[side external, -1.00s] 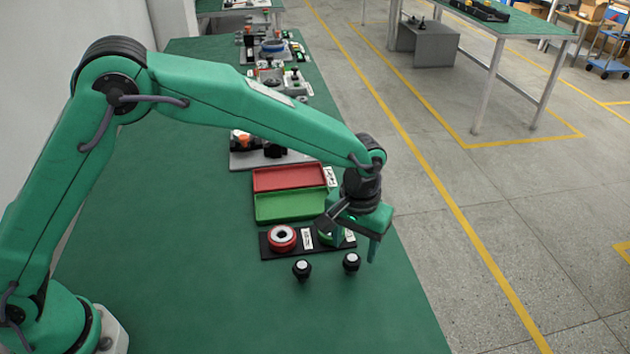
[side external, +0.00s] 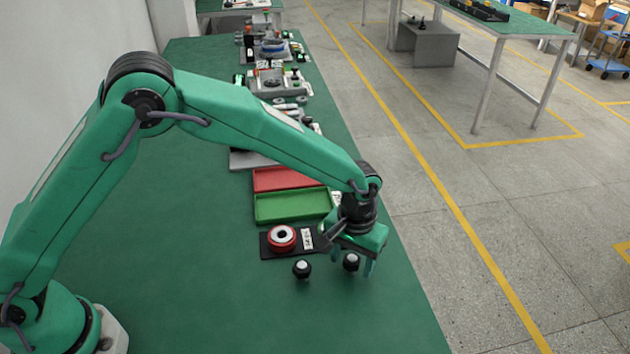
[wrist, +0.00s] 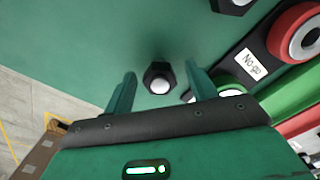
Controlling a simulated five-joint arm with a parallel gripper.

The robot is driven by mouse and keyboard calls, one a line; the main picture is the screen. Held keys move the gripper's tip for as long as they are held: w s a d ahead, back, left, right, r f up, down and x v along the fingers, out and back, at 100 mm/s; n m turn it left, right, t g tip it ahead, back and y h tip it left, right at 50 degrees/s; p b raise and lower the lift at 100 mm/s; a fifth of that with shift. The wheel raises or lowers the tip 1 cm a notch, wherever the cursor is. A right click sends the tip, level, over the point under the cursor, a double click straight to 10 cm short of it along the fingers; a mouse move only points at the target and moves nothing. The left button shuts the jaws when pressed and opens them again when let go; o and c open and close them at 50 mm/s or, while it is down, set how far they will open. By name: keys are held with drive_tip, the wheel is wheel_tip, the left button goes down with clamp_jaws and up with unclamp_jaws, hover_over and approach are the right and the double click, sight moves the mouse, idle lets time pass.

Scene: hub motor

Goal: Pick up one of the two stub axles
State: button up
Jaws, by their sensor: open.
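Two small black stub axles with pale tops stand on the green table. The left stub axle (side external: 302,269) is clear of my gripper; it shows partly at the top edge of the wrist view (wrist: 232,4). The right stub axle (side external: 351,262) is close by my gripper (side external: 352,262). In the wrist view the right stub axle (wrist: 159,79) appears between the two green fingers of my open gripper (wrist: 163,85), slightly beyond their tips. I see no contact between finger and axle.
A black plate (side external: 267,250) behind the axles carries a red ring (side external: 282,237) and a "No-go" label (wrist: 248,64). Red (side external: 285,178) and green (side external: 285,207) trays lie behind it. The table's right edge is near my gripper. Bare table lies in front.

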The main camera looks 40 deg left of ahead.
sight(353, 258)
drive_tip(key=shift+c, duration=0.5)
drive_tip(key=c, duration=1.1)
drive_tip(key=shift+r, duration=0.15)
drive_tip(key=shift+r, duration=0.9)
wheel_tip(353, 258, up, 2)
drive_tip(key=shift+r, duration=0.25)
drive_tip(key=s+d+r, duration=0.5)
drive_tip(key=s+r, duration=0.1)
drive_tip(key=s, duration=0.4)
drive_tip(key=shift+s+r, duration=0.25)
drive_tip(key=shift+d, duration=0.1)
